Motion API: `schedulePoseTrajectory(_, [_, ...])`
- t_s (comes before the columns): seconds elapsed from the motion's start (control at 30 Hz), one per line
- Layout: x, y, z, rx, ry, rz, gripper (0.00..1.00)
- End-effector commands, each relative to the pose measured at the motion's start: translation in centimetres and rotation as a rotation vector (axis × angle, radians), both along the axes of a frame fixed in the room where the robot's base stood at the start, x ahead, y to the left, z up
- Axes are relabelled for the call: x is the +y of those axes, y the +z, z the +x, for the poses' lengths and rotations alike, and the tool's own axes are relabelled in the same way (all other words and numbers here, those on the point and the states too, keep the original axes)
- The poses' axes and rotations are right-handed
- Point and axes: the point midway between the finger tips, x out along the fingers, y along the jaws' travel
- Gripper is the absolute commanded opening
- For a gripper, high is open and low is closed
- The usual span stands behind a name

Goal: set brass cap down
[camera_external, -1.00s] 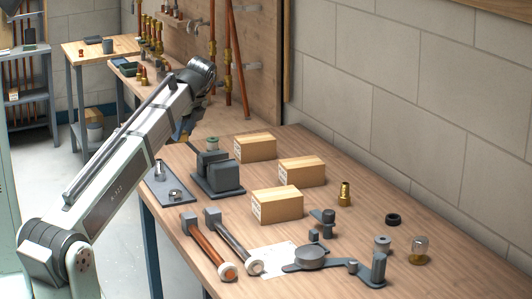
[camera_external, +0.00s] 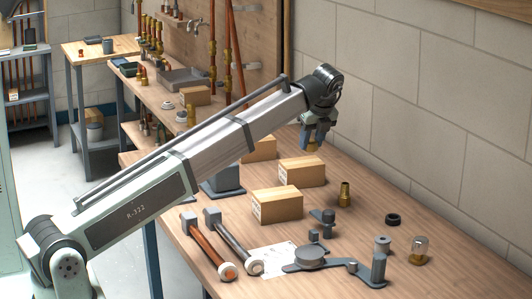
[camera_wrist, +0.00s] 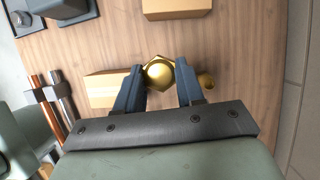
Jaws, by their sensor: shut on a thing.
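My gripper (camera_external: 318,140) is shut on the brass cap (camera_wrist: 159,74). In the wrist view the cap is a shiny gold hex piece with a domed middle, held between the two dark blue fingers. In the external view only a small brass bit (camera_external: 312,148) shows below the fingers. The gripper and cap are above the back part of the wooden bench (camera_external: 370,232), near the cardboard boxes.
Three cardboard boxes (camera_external: 278,205) stand on the bench. Bare wood lies along the wall side.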

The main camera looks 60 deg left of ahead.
Motion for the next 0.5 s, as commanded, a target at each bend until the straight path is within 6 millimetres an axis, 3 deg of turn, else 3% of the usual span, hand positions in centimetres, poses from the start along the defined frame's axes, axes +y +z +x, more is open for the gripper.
schedulePoseTrajectory(0.03, [-1.8,0.1,1.6,0.000,-0.027,0.000,0.06])
schedulePoseTrajectory(0.2, [-7.9,0.0,5.4,0.001,-0.109,0.000,0.06])
schedulePoseTrajectory(0.5, [-19.6,-0.2,10.9,0.001,-0.252,0.000,0.06])
